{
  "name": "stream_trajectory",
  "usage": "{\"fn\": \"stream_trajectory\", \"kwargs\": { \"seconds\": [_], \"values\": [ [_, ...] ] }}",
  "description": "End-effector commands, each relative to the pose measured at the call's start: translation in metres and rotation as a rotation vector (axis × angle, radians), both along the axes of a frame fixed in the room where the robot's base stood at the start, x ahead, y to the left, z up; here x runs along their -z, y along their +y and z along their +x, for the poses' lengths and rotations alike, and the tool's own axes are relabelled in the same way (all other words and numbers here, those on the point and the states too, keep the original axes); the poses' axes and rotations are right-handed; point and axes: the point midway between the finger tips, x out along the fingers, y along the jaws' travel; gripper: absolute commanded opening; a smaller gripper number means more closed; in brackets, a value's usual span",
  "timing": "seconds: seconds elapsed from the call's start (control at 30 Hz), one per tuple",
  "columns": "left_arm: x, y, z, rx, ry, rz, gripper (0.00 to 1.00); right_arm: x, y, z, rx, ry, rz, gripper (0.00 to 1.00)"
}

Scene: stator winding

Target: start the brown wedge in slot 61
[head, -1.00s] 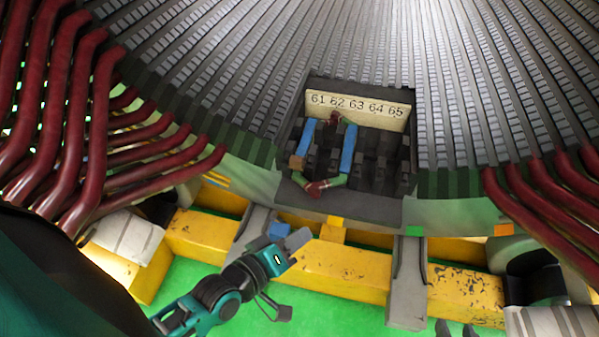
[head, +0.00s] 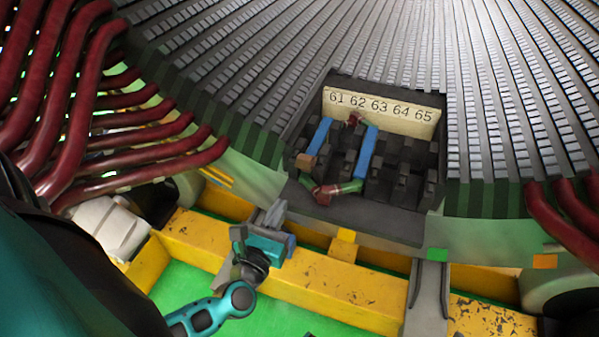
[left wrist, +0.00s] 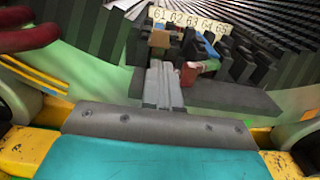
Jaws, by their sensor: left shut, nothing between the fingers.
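The brown wedge (head: 305,162) is a small block at the near end of a blue strip (head: 319,137), in the slot column under label 61. It also shows in the left wrist view (left wrist: 160,38), beyond the fingertips. I cannot tell how deep it sits. The number plate (head: 382,107) reads 61 to 65 and stands behind the slots. My left gripper (head: 275,213) is shut and empty, below and left of the wedge and apart from it. In the left wrist view its closed fingers (left wrist: 163,82) point toward the slot block. My right gripper is not in view.
A second blue strip (head: 367,152) lies right of the first, with a red and green coil piece (head: 335,190) at the near ends. Thick red coil bars (head: 140,176) project at the left. A yellow beam (head: 330,290) runs below the stator; green floor shows beneath.

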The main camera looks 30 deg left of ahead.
Motion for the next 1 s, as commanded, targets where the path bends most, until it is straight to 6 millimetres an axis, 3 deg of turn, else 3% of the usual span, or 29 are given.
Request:
{"fn": "stream_trajectory", "kwargs": {
  "seconds": [0.3,0.5,0.7,1.0],
  "values": [
    [-0.001,0.015,0.068,0.001,-0.003,0.003,0.0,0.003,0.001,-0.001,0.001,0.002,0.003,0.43],
    [-0.001,0.023,0.1,0.001,-0.001,0.003,0.0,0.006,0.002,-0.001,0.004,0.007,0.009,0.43],
    [-0.001,0.027,0.115,0.003,0.0,0.005,0.0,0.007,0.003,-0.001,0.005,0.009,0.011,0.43],
    [0.0,0.027,0.117,0.003,0.001,0.004,0.0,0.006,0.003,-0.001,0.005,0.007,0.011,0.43]
  ]
}}
